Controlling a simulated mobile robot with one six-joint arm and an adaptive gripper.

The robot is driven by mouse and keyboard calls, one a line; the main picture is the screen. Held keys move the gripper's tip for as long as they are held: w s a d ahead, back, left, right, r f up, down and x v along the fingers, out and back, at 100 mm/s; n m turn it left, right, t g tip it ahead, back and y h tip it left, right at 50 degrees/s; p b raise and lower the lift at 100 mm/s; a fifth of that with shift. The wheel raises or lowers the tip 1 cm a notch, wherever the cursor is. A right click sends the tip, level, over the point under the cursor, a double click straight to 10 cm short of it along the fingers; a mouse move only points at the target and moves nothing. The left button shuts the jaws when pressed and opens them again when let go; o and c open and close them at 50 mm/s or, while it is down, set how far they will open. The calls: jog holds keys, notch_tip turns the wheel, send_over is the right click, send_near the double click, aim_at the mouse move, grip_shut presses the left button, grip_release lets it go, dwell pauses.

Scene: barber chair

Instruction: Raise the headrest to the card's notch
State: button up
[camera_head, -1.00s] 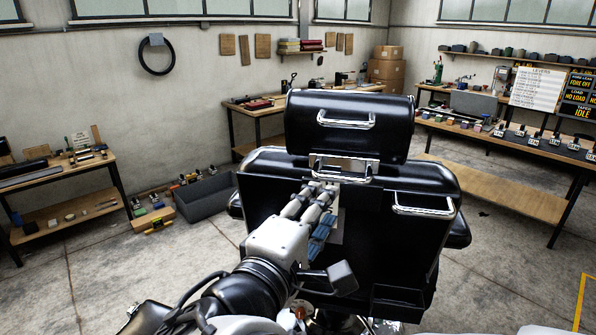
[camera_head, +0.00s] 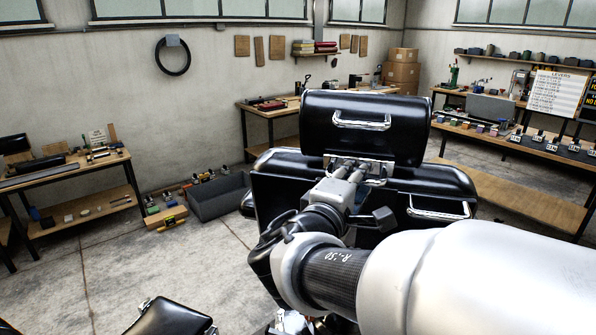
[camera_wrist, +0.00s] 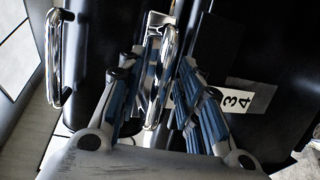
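The black headrest (camera_head: 366,105) stands above the black chair back (camera_head: 285,190). A chrome handle (camera_head: 361,121) is on its upper part, and a lower chrome handle (camera_head: 385,170) is at its base. My gripper (camera_head: 352,168) is at the lower handle. In the wrist view my gripper (camera_wrist: 170,62) has its blue-padded fingers on either side of the lower handle (camera_wrist: 164,75). A gap shows beside the bar, so the fingers look open. A white label (camera_wrist: 240,97) with "3" and "4" lies right of the fingers. The notch the headrest sits at is not visible.
Another chrome handle (camera_head: 439,208) is on the right of the chair back. A white board titled "LEVERS" (camera_head: 555,92) stands on the right workbench. A grey bin (camera_head: 218,200) lies on the floor left of the chair. My arm covers the lower right.

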jog(key=shift+c, duration=0.5)
grip_shut()
